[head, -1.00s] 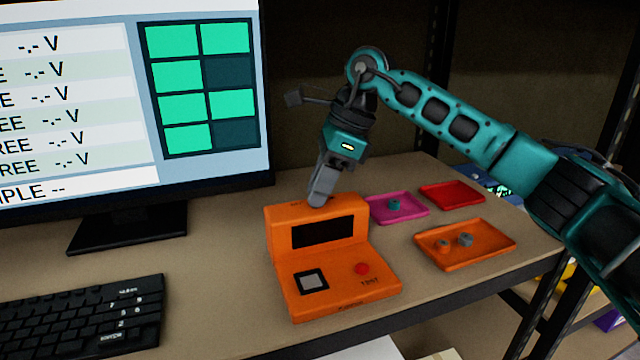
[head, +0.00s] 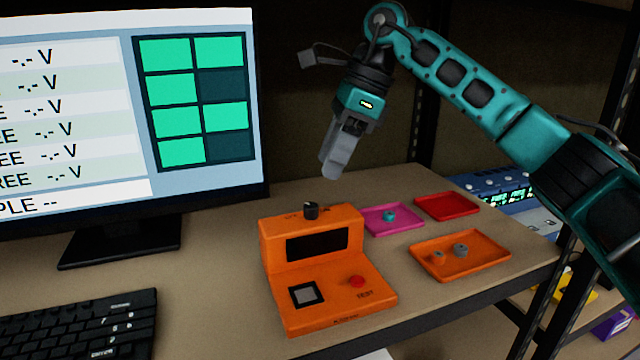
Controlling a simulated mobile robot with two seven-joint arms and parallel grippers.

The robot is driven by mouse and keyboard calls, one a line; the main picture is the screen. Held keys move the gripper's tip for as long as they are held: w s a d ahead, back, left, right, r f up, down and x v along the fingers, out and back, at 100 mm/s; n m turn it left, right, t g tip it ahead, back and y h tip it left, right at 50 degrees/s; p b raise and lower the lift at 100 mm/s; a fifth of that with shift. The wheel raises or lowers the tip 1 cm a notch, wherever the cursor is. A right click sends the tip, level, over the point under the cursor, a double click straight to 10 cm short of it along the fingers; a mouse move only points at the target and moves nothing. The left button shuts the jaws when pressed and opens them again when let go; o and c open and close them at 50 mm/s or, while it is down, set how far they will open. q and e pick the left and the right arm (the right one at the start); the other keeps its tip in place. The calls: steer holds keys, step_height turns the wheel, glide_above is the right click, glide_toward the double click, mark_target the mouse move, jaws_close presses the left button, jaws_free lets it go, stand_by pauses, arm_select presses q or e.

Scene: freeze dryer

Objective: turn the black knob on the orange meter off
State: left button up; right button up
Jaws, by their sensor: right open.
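The orange meter (head: 330,290) stands on the bench with a dark display, a red button and a grey square socket on its front. The black knob (head: 311,210) sits upright on top of the meter and is in full view. A small light mark shows on the knob, but its exact setting is too small to read. My right gripper (head: 333,170) hangs above and a little to the right of the knob, apart from it. It is open and empty, pointing down. My left gripper is not in view.
A monitor (head: 75,215) and a black keyboard (head: 85,325) are at the left. A magenta tray (head: 405,227), a red tray (head: 447,206) and an orange tray (head: 490,262) lie right of the meter; the magenta and orange ones hold small parts. The bench edge runs along the front right.

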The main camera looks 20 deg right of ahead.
steer(key=v, duration=0.5)
stand_by(0.4)
